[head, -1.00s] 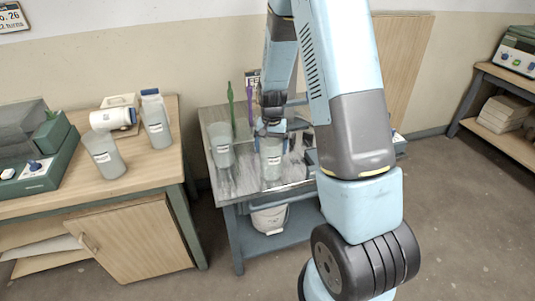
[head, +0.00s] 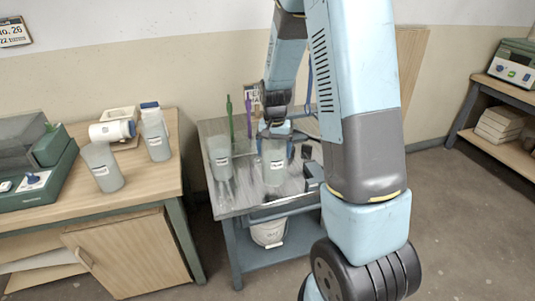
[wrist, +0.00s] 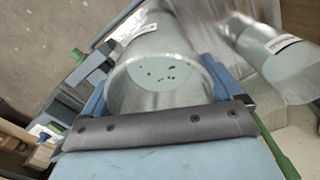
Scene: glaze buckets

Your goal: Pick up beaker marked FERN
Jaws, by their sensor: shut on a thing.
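A pale grey translucent beaker (head: 274,168) with a white label stands upright between the fingers of my gripper (head: 275,150) over the grey work table. The label's writing is too small to read. In the wrist view my gripper (wrist: 156,82) is shut around this beaker (wrist: 150,100), with a finger on each side; pale green liquid with dark specks shows inside it. It seems slightly above the table top, but the gap is hard to judge. A second labelled beaker (head: 220,160) stands to its left on the table; it also shows in the wrist view (wrist: 285,60).
The grey table (head: 236,200) also carries a green (head: 230,118) and a purple upright tool (head: 249,120) at the back. A white bucket (head: 268,233) sits on its lower shelf. A wooden bench (head: 150,190) at left holds another cup (head: 103,170) and a jug (head: 155,140).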

